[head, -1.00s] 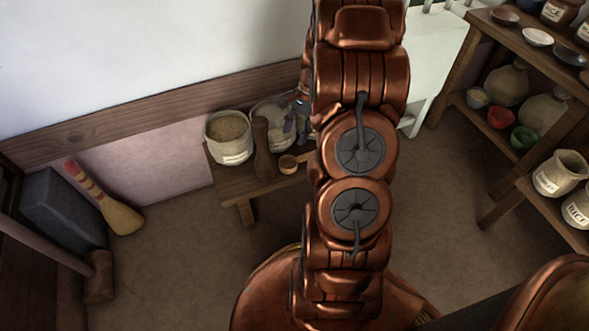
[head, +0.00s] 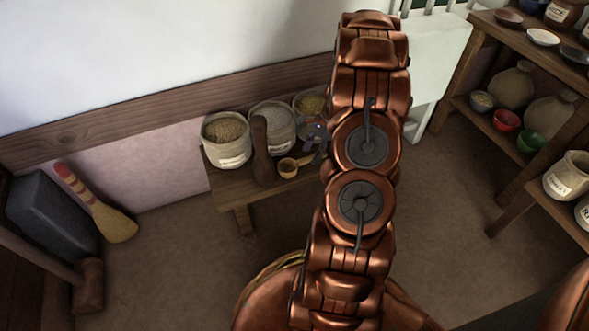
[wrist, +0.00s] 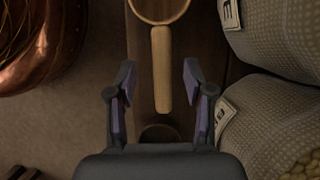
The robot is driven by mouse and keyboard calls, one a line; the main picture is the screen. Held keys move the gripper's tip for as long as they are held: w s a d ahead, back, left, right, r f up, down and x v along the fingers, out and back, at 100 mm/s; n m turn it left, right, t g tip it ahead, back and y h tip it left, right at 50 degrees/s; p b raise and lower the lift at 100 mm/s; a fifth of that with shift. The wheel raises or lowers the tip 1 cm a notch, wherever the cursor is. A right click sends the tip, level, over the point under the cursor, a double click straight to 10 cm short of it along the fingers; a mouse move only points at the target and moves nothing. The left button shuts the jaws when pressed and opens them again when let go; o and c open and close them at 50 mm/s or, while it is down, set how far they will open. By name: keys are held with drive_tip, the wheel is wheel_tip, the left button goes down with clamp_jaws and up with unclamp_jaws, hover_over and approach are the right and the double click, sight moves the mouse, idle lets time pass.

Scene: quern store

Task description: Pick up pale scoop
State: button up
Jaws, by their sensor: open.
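The pale scoop (head: 288,167) lies on a low wooden bench, its round bowl toward the dark wooden pestle. In the wrist view the scoop's pale handle (wrist: 161,70) runs straight down from the bowl, which is cut off at the top edge. My gripper (wrist: 160,76) is open, with one purple-padded finger on each side of the handle and a gap on both sides. Neither finger visibly touches it. In the head view my gripper (head: 318,142) is partly hidden by my arm, just right of the scoop.
The bench (head: 230,186) also holds the upright pestle (head: 262,150) left of the scoop. Sacks stand behind: a grain sack (head: 228,150), a pale-filled sack (head: 273,125) and a yellow-filled sack (head: 309,104). Shelves (head: 470,118) with bowls and jars stand right. Floor before the bench is clear.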

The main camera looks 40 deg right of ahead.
sight(310, 157)
drive_tip(key=b+x, duration=0.1)
drive_tip(key=x, duration=0.2)
drive_tip(key=shift+f, duration=0.3)
drive_tip(key=shift+d, duration=0.1)
clamp_jaws()
